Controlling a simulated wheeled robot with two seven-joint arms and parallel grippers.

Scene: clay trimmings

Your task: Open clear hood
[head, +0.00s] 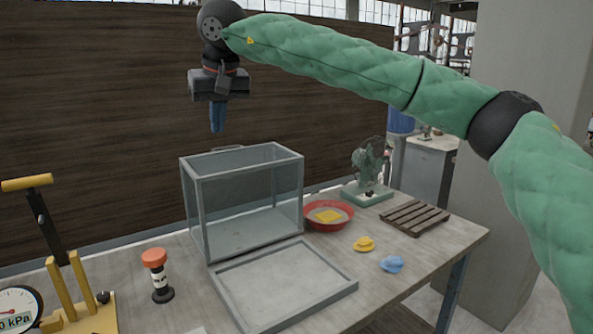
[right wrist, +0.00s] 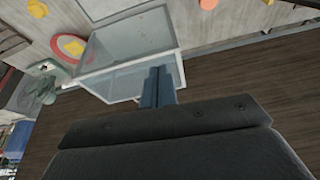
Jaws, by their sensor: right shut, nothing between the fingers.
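The clear hood (head: 188,205) is a box with a grey frame and see-through panels, standing on the table. A grey-framed flat panel (head: 285,288) lies on the table along its front bottom edge, and the front looks open. I cannot tell whether the panel is hinged to it. The hood also shows in the right wrist view (right wrist: 120,50). My right gripper (head: 217,127) is shut and empty, pointing down above the hood's back left part, apart from it. Its closed blue fingers show in the right wrist view (right wrist: 158,72). My left gripper is not in view.
A red bowl (head: 346,225) with a yellow piece, yellow (head: 364,244) and blue (head: 391,264) lumps, a wooden rack (head: 415,217) and a green stand (head: 368,196) are right of the hood. An orange-capped bottle (head: 160,284) and a yellow lever device (head: 82,310) are left. A dark wall rises behind.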

